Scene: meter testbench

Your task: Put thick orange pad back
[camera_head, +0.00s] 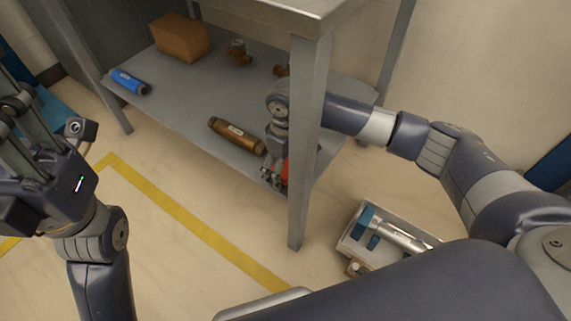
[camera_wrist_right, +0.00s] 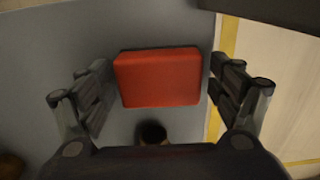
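The thick orange pad (camera_wrist_right: 158,77) lies on the grey lower shelf of the bench, seen from above in the right wrist view. It looks red-orange and block-shaped. My right gripper (camera_wrist_right: 160,92) is open, with one finger on each side of the pad and a gap on both sides. In the head view, the right gripper (camera_head: 276,178) is at the shelf's near edge behind a table leg, and a small part of the pad (camera_head: 285,173) shows beside it. My left gripper (camera_head: 22,135) is at the left edge, partly cut off, away from the pad.
The shelf (camera_head: 190,105) also holds a brown cylinder (camera_head: 237,136) close to the right gripper, a blue cylinder (camera_head: 129,82), a cardboard box (camera_head: 180,38) and brass fittings (camera_head: 238,52). The table leg (camera_head: 308,150) stands close to my right arm. A tray (camera_head: 346,241) with tools is at lower right.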

